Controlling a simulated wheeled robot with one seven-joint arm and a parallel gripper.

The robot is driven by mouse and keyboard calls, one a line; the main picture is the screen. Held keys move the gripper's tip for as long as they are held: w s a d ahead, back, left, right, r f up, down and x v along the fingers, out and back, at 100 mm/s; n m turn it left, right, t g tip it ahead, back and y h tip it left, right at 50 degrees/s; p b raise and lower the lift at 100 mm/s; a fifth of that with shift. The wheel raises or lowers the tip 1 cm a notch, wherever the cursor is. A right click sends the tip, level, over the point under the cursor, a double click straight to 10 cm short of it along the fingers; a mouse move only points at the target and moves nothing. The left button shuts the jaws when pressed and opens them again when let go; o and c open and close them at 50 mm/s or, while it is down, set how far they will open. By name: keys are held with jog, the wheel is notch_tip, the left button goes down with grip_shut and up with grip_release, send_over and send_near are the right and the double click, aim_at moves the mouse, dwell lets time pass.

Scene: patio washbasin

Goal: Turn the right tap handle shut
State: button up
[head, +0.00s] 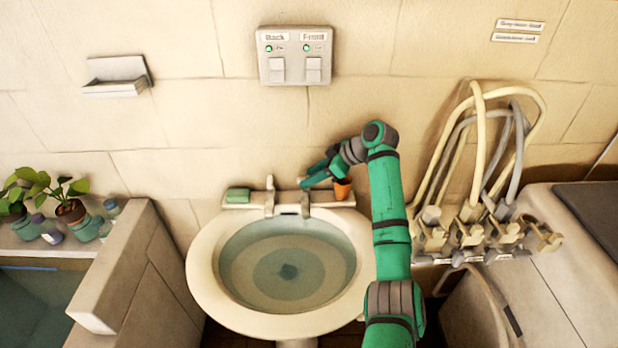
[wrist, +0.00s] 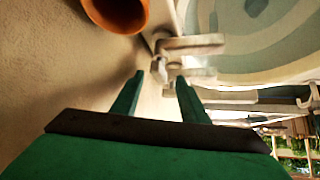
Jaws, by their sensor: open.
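The washbasin (head: 205,262) has a pale rim and water in its bowl. The right tap (head: 304,200) stands on its back ledge, and the left tap (head: 270,196) stands beside it. My gripper (head: 308,176) is just above and behind the right tap, pointing left along the wall. In the wrist view, my gripper (wrist: 160,82) is open with nothing between its green fingers. A pale tap handle (wrist: 195,45), apparently the right one, lies ahead, above and right of the fingertips. Pale fittings behind it partly overlap the right fingertip. I cannot tell whether any finger touches them.
An orange pot (head: 342,188) stands on the ledge right of the right tap, close to my gripper; it also shows in the wrist view (wrist: 118,12). A green soap block (head: 238,195) lies at the ledge's left. Hoses and valves (head: 470,235) crowd the right. The wall is close behind.

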jog(key=shift+w+a+f, duration=0.2)
jog(key=shift+a+f, duration=0.25)
jog(key=shift+f, duration=0.05)
